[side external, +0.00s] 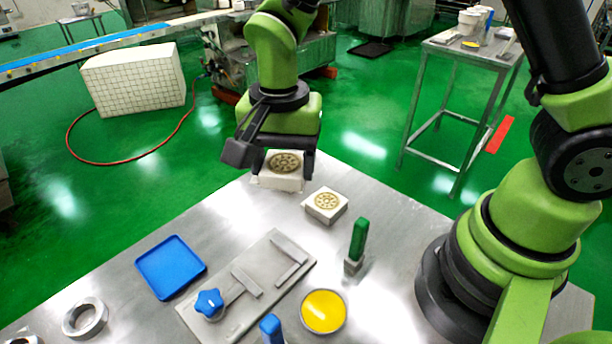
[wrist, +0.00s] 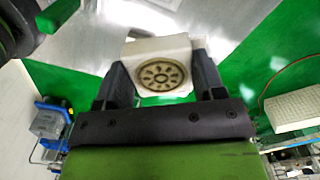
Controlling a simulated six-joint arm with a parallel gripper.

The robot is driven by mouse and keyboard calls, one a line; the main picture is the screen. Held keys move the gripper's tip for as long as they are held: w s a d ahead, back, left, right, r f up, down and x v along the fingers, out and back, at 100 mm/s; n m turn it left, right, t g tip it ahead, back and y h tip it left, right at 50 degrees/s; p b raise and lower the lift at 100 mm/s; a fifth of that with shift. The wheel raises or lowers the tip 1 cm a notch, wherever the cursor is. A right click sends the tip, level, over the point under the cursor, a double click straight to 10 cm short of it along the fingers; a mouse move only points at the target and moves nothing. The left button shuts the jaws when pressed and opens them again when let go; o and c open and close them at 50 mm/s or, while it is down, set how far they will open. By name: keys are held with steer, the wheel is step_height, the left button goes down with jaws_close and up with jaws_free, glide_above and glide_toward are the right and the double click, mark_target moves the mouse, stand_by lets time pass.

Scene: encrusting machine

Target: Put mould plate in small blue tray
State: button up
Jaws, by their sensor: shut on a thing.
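My gripper (side external: 284,163) is shut on a white square block with a round brown patterned face, which I take as the mould plate (side external: 283,183). In the wrist view the plate (wrist: 150,47) sits between the two dark fingers (wrist: 162,78), its patterned face showing. It is at the back edge of the steel table; I cannot tell whether it touches the top. The small blue tray (side external: 170,267) lies flat and empty at the left of the table, apart from my gripper and nearer the camera.
A similar patterned white block (side external: 326,205) stands just right of my gripper. A grey plate with a blue knob (side external: 209,303), a green-handled tool (side external: 357,246), a yellow-filled round dish (side external: 323,311) and a metal ring (side external: 85,317) are also on the table. Bare steel lies between plate and tray.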

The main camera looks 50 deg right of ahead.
steer(key=shift+s+d+r+n, duration=0.65)
steer(key=shift+d+r+n, duration=1.1)
steer(key=shift+d+n, duration=3.75)
steer(key=w+a+n, duration=0.1)
steer(key=a+n, duration=0.1)
steer(key=a, duration=0.1)
steer(key=w+a+f+n, duration=0.1)
steer(key=a+n, duration=0.1)
steer(key=a, duration=0.2)
steer(key=w+a+n, duration=0.1)
steer(key=a, duration=0.2)
steer(key=shift+w+a+f+n, duration=0.25)
steer(key=shift+a+f+n, duration=0.05)
steer(key=shift+n, duration=0.1)
steer(key=s+a+f+n, duration=0.2)
steer(key=s+a+n, duration=0.15)
steer(key=a, duration=0.45)
steer(key=s+a+f+n, duration=0.2)
steer(key=a+n, duration=0.3)
steer(key=a, duration=0.3)
steer(key=s+a+f+n, duration=0.1)
steer(key=s+a+n, duration=0.25)
steer(key=a, duration=0.45)
steer(key=f, duration=1)
steer(key=shift+w+a+f, duration=0.15)
steer(key=shift+w+f, duration=0.05)
steer(key=shift+w, duration=0.05)
steer(key=shift+f, duration=0.1)
steer(key=o, duration=1)
steer(key=shift+c, duration=0.2)
